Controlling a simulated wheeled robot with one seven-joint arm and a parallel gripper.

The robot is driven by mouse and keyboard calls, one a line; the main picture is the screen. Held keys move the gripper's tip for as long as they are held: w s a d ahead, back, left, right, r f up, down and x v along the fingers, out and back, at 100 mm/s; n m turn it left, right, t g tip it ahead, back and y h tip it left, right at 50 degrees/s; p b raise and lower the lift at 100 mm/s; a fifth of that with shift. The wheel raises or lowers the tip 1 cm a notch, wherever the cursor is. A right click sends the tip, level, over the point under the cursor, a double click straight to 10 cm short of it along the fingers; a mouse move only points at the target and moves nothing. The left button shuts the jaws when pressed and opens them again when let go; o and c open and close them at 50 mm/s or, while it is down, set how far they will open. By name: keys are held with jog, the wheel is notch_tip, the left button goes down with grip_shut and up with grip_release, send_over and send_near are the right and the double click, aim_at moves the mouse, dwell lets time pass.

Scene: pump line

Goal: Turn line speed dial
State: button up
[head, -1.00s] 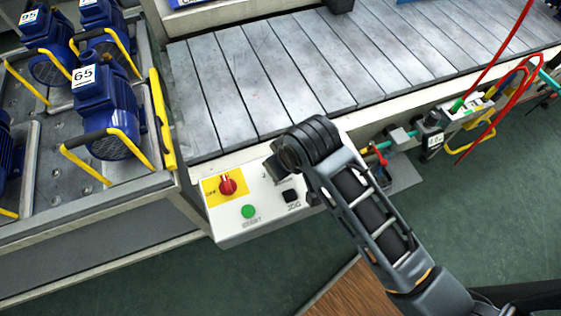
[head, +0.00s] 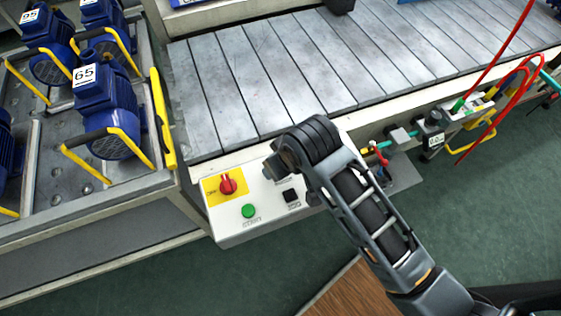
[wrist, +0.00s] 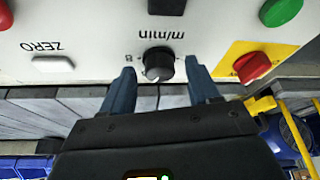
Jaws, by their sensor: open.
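The line speed dial (wrist: 158,64) is a small black round knob with a pale pointer mark, on a white control panel (wrist: 95,25) under the upside-down label "m/min". My gripper (wrist: 159,72) is open, with one blue-grey finger on each side of the dial. A gap shows between each finger and the knob; whether the tips reach the panel I cannot tell. In the head view my arm hides the dial and most of the gripper above the panel (head: 228,228).
A red rotary switch on a yellow plate (head: 227,185), a green START button (head: 248,211) and a black JOG button (head: 291,196) sit close by. A white ZERO button (wrist: 53,64) is on the other side. The slatted conveyor (head: 250,80) lies behind.

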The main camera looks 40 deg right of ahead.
jog(key=v, duration=0.7)
jog(key=shift+r, duration=0.35)
jog(key=shift+s+a, duration=0.1)
jog(key=shift+s, duration=0.1)
jog(key=s+f, duration=0.1)
jog(key=s+a+t, duration=0.1)
jog(key=s, duration=0.1)
jog(key=s+f+t, duration=0.1)
jog(key=shift+s+a+f+b, duration=0.2)
jog(key=shift+s+f+b, duration=0.05)
jog(key=shift+f+b, duration=0.1)
jog(key=s+r+t, duration=0.4)
jog(key=s+r, duration=0.2)
jog(key=s, duration=0.3)
jog(key=s+d+r+t, duration=0.1)
jog(key=s+r+t, duration=0.3)
jog(key=s+r, duration=0.3)
jog(key=shift+s+d+n+b, duration=0.3)
jog(key=shift+s+b, duration=0.1)
jog(key=shift+s, duration=0.65)
